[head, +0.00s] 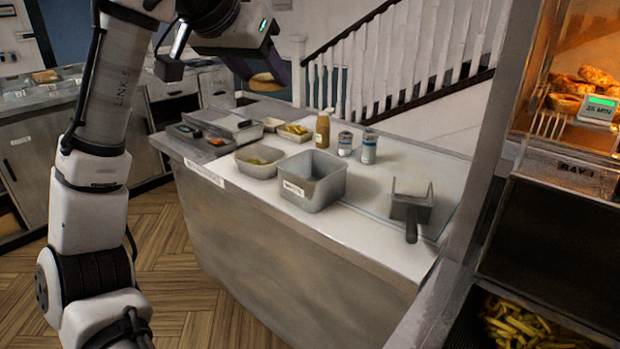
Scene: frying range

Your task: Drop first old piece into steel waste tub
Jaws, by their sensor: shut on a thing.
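My gripper (272,76) is raised above the back left of the counter, pointing down. It is shut on a golden-brown piece (264,83), partly hidden by the gripper. The steel waste tub (326,187), a deep square grey container with a small white label on its front, stands on the counter's front part. The piece is well above the tub and to its left in the picture, apart from it. The tub's visible inside looks empty, but its bottom is partly hidden. More golden-brown pieces (597,76) lie in the lit warming cabinet at the right.
A shallower tub with food (257,172) stands left of the waste tub. Small trays (238,127), a sauce bottle (322,131) and two cans (369,147) stand behind. A handled scoop (411,209) lies to the right. The counter's front strip (345,228) is clear.

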